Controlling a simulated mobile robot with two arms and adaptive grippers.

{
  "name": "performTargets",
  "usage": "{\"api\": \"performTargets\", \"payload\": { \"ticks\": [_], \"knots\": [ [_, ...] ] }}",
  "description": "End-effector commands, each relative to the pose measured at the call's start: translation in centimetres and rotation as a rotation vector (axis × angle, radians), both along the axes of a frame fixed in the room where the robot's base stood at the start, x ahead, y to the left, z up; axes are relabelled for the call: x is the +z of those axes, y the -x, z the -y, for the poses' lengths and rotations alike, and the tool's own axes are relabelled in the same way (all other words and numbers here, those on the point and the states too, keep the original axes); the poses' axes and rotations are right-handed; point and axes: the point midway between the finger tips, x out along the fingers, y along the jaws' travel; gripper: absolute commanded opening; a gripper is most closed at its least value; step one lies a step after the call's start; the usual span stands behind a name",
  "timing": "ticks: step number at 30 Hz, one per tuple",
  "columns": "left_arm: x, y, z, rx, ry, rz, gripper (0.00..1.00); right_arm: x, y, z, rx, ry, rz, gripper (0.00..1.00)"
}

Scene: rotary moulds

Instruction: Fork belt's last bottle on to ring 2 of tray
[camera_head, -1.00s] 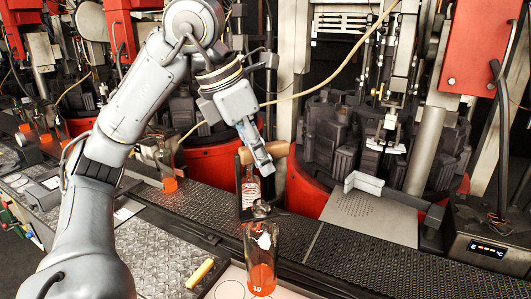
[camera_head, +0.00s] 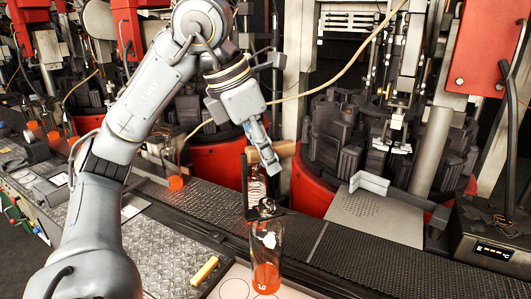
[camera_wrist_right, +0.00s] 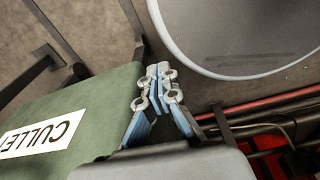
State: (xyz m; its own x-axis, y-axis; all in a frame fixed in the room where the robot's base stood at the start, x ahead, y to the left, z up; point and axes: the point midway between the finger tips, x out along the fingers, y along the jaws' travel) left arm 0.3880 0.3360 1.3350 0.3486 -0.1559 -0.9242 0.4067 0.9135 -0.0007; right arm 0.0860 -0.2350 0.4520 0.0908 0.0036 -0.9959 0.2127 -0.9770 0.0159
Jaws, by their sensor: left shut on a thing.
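My left gripper (camera_head: 262,150) is shut on the wooden handle (camera_head: 277,152) of a fork, whose black frame (camera_head: 245,180) hangs below it. The fork's lower end (camera_head: 268,209) is at the neck of a clear bottle with an orange bottom (camera_head: 266,262). This bottle is upright over the pale tray (camera_head: 236,275) with drawn rings; I cannot tell whether its base touches. My right gripper (camera_wrist_right: 159,88), in the right wrist view, is shut and empty.
A yellow block (camera_head: 205,269) lies left of the tray. The dark mesh belt (camera_head: 360,262) runs across to the right. A metal plate (camera_head: 375,212) and red-based moulds (camera_head: 315,185) stand behind. A green bin labelled CULLET (camera_wrist_right: 70,115) is beside my right gripper.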

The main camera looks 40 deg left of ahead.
Motion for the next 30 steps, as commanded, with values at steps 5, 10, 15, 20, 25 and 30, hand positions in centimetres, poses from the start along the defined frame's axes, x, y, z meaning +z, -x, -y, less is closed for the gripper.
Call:
{"api": "performTargets", "payload": {
  "ticks": [5, 10, 15, 20, 25, 30],
  "knots": [
    [0.1, 0.0, 0.0, 0.0, 0.002, 0.004, 0.0, 0.0, 0.0, 0.0, 0.0, 0.0, 0.0, 0.0],
    [0.1, 0.0, 0.0, 0.0, 0.002, 0.004, 0.0, 0.0, 0.0, 0.0, 0.0, 0.0, 0.0, 0.0],
    [-0.4, 0.0, 0.0, 0.0, 0.002, 0.004, 0.0, -0.5, 0.0, 0.0, 0.0, 0.0, 0.0, 0.0],
    [-2.1, 0.0, 0.0, 0.0, 0.0, 0.003, 0.0, -1.9, 0.0, 0.0, 0.0, 0.0, 0.0, 0.0],
    [-4.1, 0.0, 0.0, 0.0, 0.0, 0.003, 0.0, -3.5, 0.0, 0.0, 0.0, 0.0, 0.0, 0.0],
    [-6.0, 0.0, 0.0, 0.001, 0.001, 0.003, 0.0, -5.1, 0.0, 0.0, 0.0, 0.0, 0.0, 0.0]
  ]
}}
